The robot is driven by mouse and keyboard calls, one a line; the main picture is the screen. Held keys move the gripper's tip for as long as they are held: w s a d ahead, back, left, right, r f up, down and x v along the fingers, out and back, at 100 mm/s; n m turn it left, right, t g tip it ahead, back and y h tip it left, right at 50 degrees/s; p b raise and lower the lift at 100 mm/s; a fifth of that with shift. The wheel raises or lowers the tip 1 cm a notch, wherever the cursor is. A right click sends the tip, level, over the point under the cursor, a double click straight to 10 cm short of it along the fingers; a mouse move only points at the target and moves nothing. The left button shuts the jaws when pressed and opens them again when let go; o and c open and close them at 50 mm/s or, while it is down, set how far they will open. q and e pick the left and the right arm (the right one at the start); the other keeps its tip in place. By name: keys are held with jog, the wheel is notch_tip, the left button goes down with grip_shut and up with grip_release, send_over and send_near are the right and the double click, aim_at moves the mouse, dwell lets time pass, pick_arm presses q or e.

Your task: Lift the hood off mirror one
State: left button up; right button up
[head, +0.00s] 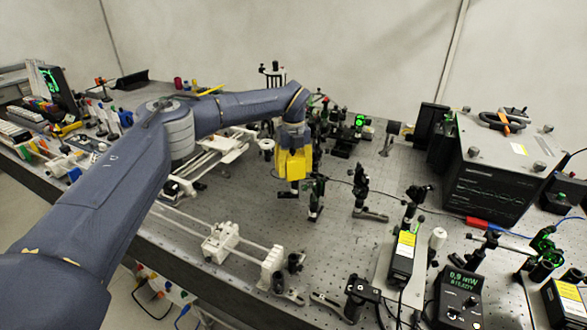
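My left arm reaches in from the left and bends down over the middle of the bench. A yellow boxy piece (293,165) shows right at its lower end. I cannot make out whether this is the hood, part of my gripper, or both together. The fingers of my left gripper (292,176) cannot be told apart at this size. A small dark base (287,194) shows on the bench just under the yellow piece. Mirror one cannot be singled out. My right gripper is not in view.
Dark posts (316,197) and (361,188) stand close right of the yellow piece. A white rail assembly (222,243) lies in front. A large dark instrument box (497,165) stands at the right, with a power meter (460,297) nearer. Bare breadboard (345,250) lies between.

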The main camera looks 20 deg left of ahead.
aim_at(293, 155)
pick_arm(q)
jog(key=c, duration=0.6)
jog(key=shift+r, duration=0.2)
jog(key=shift+w+r, duration=0.1)
jog(key=shift+r, duration=1.7)
jog(key=shift+a+r, duration=0.1)
jog(key=shift+r, duration=0.2)
jog(key=shift+r, duration=1.7)
jog(key=shift+r, duration=0.3)
